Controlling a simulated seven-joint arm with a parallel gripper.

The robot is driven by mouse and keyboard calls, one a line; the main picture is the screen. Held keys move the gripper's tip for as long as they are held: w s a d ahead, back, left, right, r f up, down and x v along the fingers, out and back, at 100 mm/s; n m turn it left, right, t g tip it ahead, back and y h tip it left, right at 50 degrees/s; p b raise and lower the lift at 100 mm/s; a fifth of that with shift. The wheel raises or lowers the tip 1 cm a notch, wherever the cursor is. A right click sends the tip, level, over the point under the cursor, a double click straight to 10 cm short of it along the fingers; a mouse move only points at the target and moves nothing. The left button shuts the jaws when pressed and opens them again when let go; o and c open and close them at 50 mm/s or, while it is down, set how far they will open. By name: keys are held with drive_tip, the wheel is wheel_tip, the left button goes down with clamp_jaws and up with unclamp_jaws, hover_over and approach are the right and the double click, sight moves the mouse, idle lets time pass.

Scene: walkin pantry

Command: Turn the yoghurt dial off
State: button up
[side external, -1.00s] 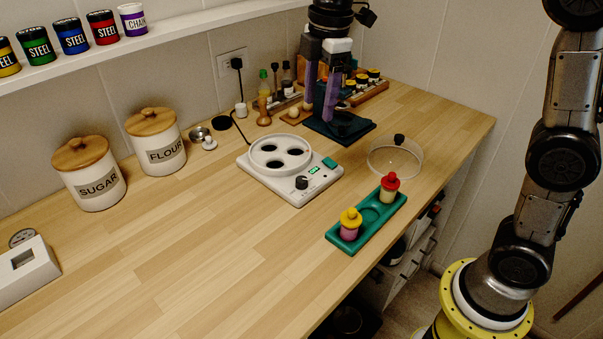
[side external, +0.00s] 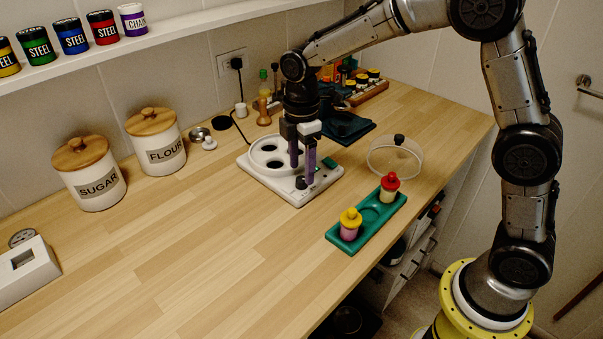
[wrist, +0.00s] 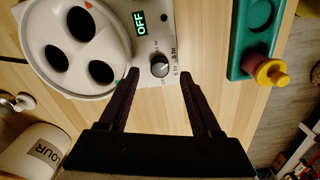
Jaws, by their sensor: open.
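The yoghurt maker (side external: 258,178) is a white unit with a round top holding three dark holes. Its dial (wrist: 159,66) is a dark knob with a light pointer line, on the front panel; it also shows in the side external view (side external: 301,183). The display (wrist: 139,23) above it reads OFF in green. My gripper (wrist: 160,75) is open and points down over the panel. Its two purple-grey fingers stand either side of the dial in the wrist view, with a gap on each side. Contact with the dial is not visible.
A green tray (side external: 337,237) with a yellow-lidded jar (side external: 349,225) and a red-lidded jar (side external: 389,188) stands to the right. A clear lid (side external: 411,171) lies behind it. Flour (side external: 166,155) and sugar (side external: 98,188) canisters stand left. The front counter is clear.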

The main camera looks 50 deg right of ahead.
sight(302, 182)
drive_tip(key=shift+f, duration=1.4)
drive_tip(key=shift+c, duration=0.2)
clamp_jaws()
